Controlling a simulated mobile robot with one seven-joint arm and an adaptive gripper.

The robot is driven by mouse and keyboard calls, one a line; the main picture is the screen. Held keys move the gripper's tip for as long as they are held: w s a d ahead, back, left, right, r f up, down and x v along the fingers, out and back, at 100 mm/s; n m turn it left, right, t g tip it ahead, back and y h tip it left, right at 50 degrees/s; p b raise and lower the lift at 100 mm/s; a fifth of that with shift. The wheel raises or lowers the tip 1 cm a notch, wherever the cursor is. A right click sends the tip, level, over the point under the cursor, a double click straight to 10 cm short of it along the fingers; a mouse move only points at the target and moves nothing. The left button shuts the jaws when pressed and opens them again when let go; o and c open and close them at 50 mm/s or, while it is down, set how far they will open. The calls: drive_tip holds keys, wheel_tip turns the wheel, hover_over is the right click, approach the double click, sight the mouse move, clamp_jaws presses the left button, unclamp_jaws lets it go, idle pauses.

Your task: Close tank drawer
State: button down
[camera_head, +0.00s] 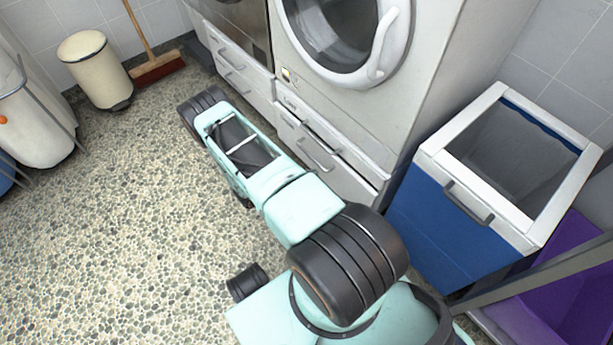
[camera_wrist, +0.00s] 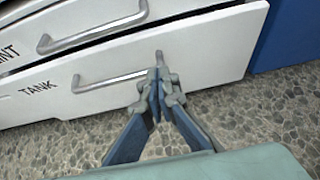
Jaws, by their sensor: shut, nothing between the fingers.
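The tank drawer (camera_wrist: 215,62) is a white front marked TANK with a grey bar handle (camera_wrist: 110,79), low in the wrist view. My gripper (camera_wrist: 157,82) is shut and empty, in front of this drawer at the right end of its handle. The fingertips overlap the handle end in the picture; I cannot tell whether they touch. How far the drawer stands out is unclear. In the head view my arm hides part of the low drawers under the white machine (camera_head: 437,90), and my fingers cannot be made out.
Another drawer (camera_wrist: 75,22) with its own handle sits just above. A blue bin with a white rim (camera_head: 425,235) stands right of the machine, close to the drawers. A cream pedal bin (camera_head: 95,70) and a broom (camera_head: 157,68) are far left.

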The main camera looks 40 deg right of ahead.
sight(335, 164)
drive_tip(key=x, duration=0.2)
drive_tip(key=b+x, duration=0.1)
drive_tip(key=x, duration=0.2)
drive_tip(key=r+b+x, duration=0.1)
drive_tip(key=x, duration=0.2)
drive_tip(key=shift+d, duration=0.25)
drive_tip(key=shift+d+r, duration=0.1)
drive_tip(key=shift+d, duration=0.6)
